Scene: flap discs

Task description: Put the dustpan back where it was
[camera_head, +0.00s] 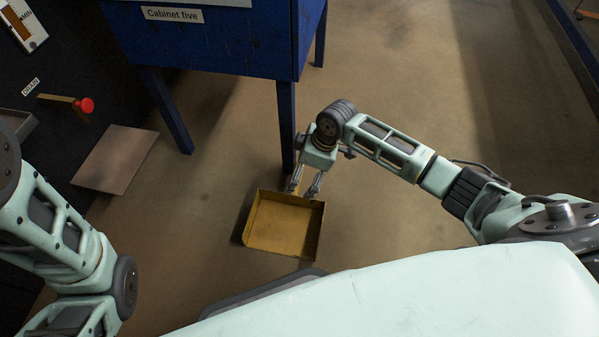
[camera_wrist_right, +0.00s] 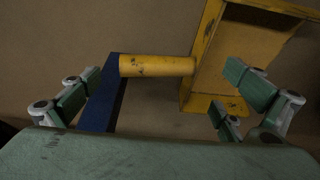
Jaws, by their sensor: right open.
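The yellow dustpan (camera_head: 283,226) appears to lie on the floor by the foot of a blue cabinet leg, its open tray toward me. My right gripper (camera_head: 304,189) is open at the dustpan's far edge. In the right wrist view the dustpan's yellow handle (camera_wrist_right: 157,66) lies across the space between the spread fingers (camera_wrist_right: 165,88), with gaps on both sides. The tray (camera_wrist_right: 212,104) shows at the right there, partly behind a finger. My left arm comes in at the left, but its gripper is out of view.
A blue cabinet (camera_head: 215,40) labelled "Cabinet five" stands on legs beyond the dustpan; one leg (camera_head: 287,125) is close to my right gripper. A brown board (camera_head: 116,158) and a red-knobbed peg (camera_head: 85,105) on a dark panel are at the left. Floor at the right is clear.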

